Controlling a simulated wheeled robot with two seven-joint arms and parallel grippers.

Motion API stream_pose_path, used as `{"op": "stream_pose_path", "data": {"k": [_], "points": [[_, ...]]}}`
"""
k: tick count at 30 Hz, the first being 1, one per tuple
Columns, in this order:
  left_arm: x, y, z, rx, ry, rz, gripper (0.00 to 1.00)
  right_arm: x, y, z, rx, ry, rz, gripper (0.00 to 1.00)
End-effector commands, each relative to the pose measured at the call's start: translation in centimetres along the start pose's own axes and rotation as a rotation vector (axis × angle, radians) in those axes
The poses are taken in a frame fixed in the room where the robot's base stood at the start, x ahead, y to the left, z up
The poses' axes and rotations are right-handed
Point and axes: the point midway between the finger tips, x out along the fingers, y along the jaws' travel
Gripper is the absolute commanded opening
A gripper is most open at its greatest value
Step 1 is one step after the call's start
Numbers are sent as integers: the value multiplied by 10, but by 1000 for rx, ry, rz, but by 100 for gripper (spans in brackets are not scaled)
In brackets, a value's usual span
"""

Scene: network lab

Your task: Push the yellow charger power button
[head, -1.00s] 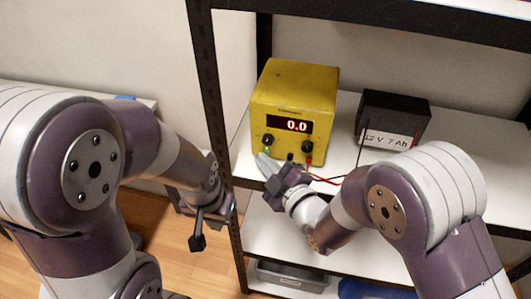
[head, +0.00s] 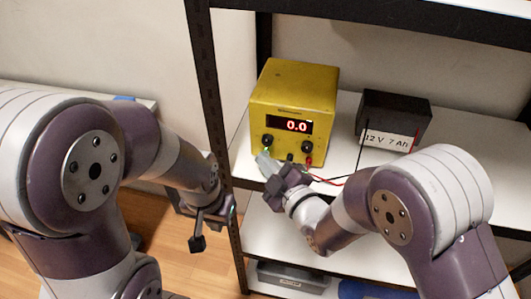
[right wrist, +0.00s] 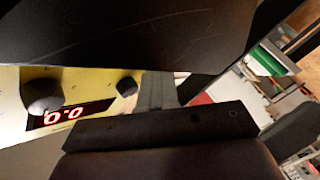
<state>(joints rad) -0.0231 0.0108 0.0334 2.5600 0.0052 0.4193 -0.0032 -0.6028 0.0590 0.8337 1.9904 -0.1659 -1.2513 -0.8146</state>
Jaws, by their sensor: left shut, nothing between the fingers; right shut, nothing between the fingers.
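The yellow charger (head: 293,95) stands on the white shelf, its display lit red at 0.0. Its front has two black knobs and, at the lower left, a small green glow close to my right fingertips. The power button itself cannot be made out. My right gripper (head: 264,162) is shut and empty, its fingertips at the lower left of the charger's front; whether they touch cannot be told. The right wrist view shows the grey fingers (right wrist: 158,90) beside a knob, with part of the charger's face (right wrist: 85,85). My left gripper (head: 198,238) is shut and empty, left of the shelf post.
A black 12 V 7 Ah battery (head: 394,120) stands right of the charger, with red and black leads running between them. The dark shelf post (head: 207,90) rises between my arms. A grey bin (head: 293,279) sits below.

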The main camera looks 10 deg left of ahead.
Motion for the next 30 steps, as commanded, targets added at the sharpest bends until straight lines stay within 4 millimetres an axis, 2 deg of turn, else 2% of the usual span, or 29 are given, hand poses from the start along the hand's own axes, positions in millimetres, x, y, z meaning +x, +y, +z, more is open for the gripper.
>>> {"op": "stream_pose_path", "data": {"k": [8,21,30], "points": [[0,0,0,0,0,0,0,-2,-1,-4,-2,4,1,0],[2,0,0,0,0,0,0,-41,-31,-30,1,1,-7,0],[2,0,0,0,0,0,0,-43,-32,-30,2,-2,-6,0]]}}
